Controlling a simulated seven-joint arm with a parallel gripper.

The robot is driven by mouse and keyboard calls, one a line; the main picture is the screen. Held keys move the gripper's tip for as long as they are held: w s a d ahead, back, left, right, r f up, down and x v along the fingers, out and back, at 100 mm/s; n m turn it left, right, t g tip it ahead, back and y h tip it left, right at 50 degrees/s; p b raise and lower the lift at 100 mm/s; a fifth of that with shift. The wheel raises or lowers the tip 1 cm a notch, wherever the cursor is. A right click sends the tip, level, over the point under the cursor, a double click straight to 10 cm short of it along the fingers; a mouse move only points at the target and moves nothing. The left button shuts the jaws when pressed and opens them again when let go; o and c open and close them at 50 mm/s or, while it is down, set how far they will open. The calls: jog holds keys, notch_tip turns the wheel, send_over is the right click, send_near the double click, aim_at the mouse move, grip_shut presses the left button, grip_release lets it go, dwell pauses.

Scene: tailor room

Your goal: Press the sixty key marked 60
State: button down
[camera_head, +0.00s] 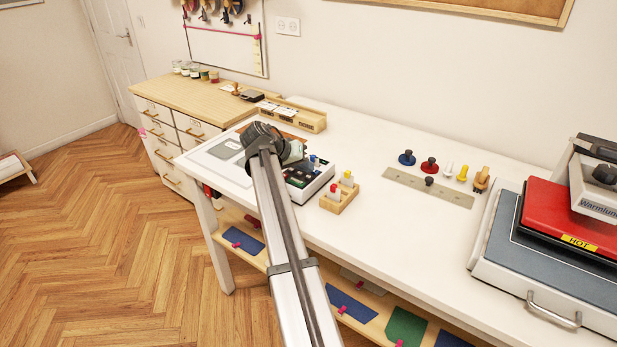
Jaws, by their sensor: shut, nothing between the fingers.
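A white box with dark keys or compartments (300,190) stands on the white table, just right of my arm. Small blue and green parts show on its top. It is the likeliest holder of the keys, but its markings are too small to read and I cannot pick out the key marked 60. My arm rises from the bottom of the view and ends in a dark joint at the box's far left. This arm covers part of the box's left side. My gripper's fingers do not show; the arm hides whatever lies behind it.
A wooden block (345,200) with red, white and yellow pieces stands just right of the box. Beyond it lie a metal strip (400,187) and several coloured knobs. A red heat press (560,220) marked HOT fills the right. The table front (400,245) is clear.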

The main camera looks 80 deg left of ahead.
aim_at(305, 177)
jog(key=shift+f, duration=0.85)
dwell(1.2)
jog(key=shift+r, duration=0.1)
dwell(0.4)
jog(key=shift+r, duration=0.7)
jog(key=shift+r, duration=0.1)
jog(key=shift+r, duration=2.45)
jog(key=shift+d+f, duration=0.1)
